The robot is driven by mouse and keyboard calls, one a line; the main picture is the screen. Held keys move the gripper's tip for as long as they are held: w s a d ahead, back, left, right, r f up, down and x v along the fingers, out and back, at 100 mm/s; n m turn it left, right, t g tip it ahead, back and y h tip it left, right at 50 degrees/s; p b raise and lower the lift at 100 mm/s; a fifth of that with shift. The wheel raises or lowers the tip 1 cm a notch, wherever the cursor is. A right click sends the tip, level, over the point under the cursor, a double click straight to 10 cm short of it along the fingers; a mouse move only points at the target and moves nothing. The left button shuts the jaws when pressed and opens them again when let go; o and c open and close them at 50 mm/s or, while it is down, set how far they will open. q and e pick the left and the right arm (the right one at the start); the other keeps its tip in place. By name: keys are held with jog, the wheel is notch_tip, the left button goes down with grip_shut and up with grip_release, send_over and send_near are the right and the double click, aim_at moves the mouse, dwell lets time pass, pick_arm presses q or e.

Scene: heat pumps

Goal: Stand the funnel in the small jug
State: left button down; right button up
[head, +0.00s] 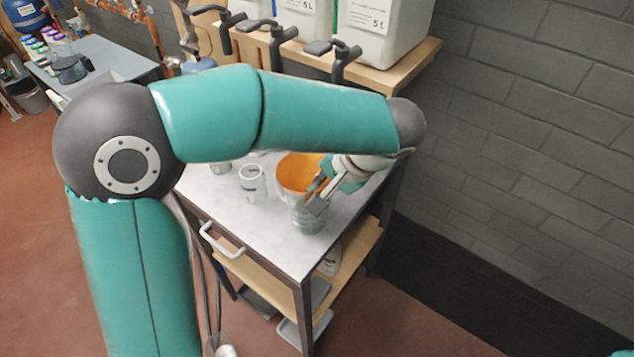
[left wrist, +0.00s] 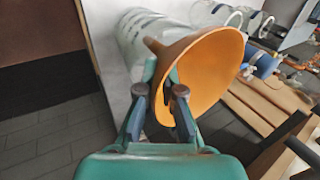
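The orange funnel (head: 292,173) is over the trolley top with its wide mouth up. It also shows in the left wrist view (left wrist: 218,65), its short spout pointing at a clear jug (left wrist: 133,45). My left gripper (head: 318,194) has its fingers (left wrist: 162,88) closed about the funnel's wall at the rim. That clear jug (head: 309,218) stands upright below the funnel and gripper, its mouth mostly hidden. I cannot tell whether the spout is inside it. My right gripper is not in view.
The trolley's grey top (head: 270,232) is clear at the front. A wooden shelf (head: 405,70) with white canisters (head: 385,30) and black taps is behind. The block wall (head: 520,130) bounds the right. A side table (head: 105,55) stands far left.

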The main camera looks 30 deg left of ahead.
pick_arm(q)
jog(key=shift+f, duration=0.15)
jog(key=shift+f+b, duration=0.3)
jog(key=shift+b, duration=0.1)
jog(key=c, duration=1.2)
grip_release()
jog(key=shift+s, duration=0.1)
jog(key=shift+c, duration=0.2)
jog(key=shift+d+r, duration=0.1)
jog(key=shift+r, duration=0.05)
